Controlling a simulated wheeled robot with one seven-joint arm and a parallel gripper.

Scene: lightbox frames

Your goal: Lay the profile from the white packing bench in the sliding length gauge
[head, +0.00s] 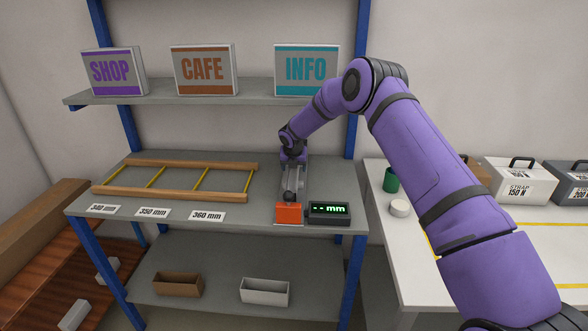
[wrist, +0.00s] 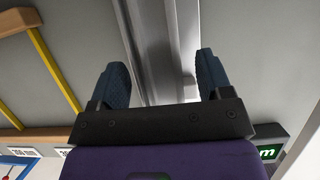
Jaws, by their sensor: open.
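The sliding length gauge (head: 289,214) stands at the right end of the grey shelf, with an orange end block and a dark knob. Its display (head: 329,212) shows dashes and "mm" in green. A long light grey bar (head: 293,181) runs back from the block; it also shows in the wrist view (wrist: 157,45). I cannot tell whether it is the profile or the gauge's own bed. My gripper (head: 294,164) is over the back part of the bar. In the wrist view my gripper (wrist: 162,68) is open, with one finger each side of the bar.
The white packing bench (head: 399,266) at right carries a green cup (head: 390,180), a white round piece (head: 399,208) and labelled weights (head: 518,181). A wooden rack (head: 180,181) with yellow rungs lies left of the gauge. Signs (head: 205,70) stand on the upper shelf, bins (head: 265,292) below.

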